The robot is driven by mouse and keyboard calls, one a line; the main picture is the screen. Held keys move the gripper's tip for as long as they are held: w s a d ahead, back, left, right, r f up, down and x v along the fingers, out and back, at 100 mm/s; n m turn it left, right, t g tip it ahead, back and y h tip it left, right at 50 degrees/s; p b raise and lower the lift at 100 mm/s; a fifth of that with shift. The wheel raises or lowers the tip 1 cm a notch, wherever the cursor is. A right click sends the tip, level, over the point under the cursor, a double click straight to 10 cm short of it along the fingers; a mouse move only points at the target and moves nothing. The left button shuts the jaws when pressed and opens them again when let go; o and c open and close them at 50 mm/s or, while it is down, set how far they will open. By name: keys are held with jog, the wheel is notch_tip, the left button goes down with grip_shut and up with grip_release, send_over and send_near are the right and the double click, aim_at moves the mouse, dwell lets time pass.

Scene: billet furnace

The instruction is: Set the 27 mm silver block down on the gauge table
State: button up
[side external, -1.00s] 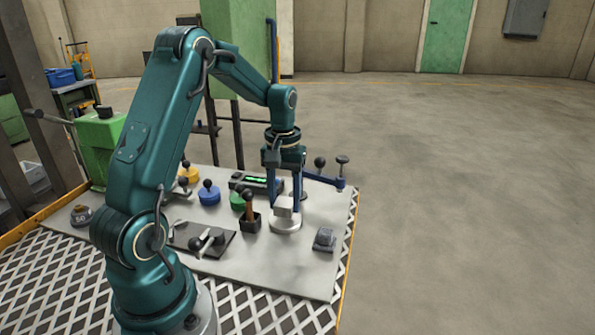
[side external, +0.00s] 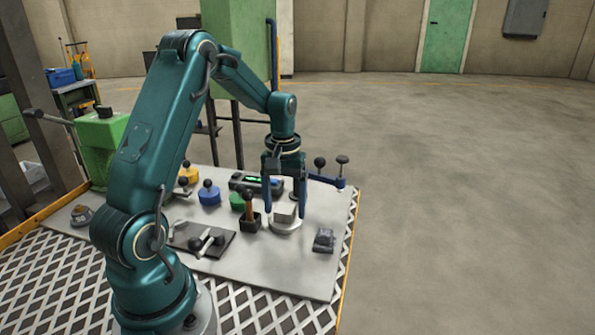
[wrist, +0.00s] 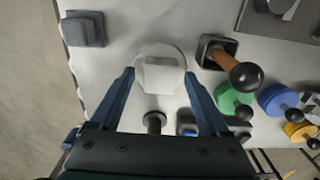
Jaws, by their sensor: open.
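The silver block (side external: 286,210) rests on the round pale gauge table (side external: 284,229), near the right side of the bench top. In the wrist view the block (wrist: 160,75) sits over the disc (wrist: 150,49), with the disc's rim showing around it. My gripper (side external: 285,212) is open and points down over the gauge table. Its two blue fingers stand on either side of the block. In the wrist view a gap shows between the block and each fingertip (wrist: 159,75). The block's underside is hidden.
A wooden-handled tool (side external: 249,207) stands in a dark holder just left of the gauge table. Green (side external: 237,200), blue (side external: 209,194) and yellow (side external: 189,175) knobbed pieces are further left. A small grey block (side external: 324,240) lies to the right. A blue clamp arm (side external: 328,179) is behind.

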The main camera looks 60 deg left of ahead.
aim_at(285, 208)
notch_tip(285, 208, up, 10)
jog(key=r, duration=0.1)
jog(key=s+d+r+m+t, duration=0.1)
jog(key=s+d+r+m, duration=0.1)
jog(key=d+r, duration=0.3)
jog(key=s+d+f+m+t, duration=0.2)
jog(key=s+d+m, duration=0.1)
jog(key=s+d, duration=0.2)
jog(key=s+d+f+m+t, duration=0.1)
jog(key=s+d+m+t, duration=0.1)
jog(key=s+d+m, duration=0.2)
jog(key=d, duration=0.3)
jog(key=shift+s+d+f+t, duration=0.25)
jog(key=shift+s+f+t, duration=0.05)
jog(key=shift+s+f, duration=0.05)
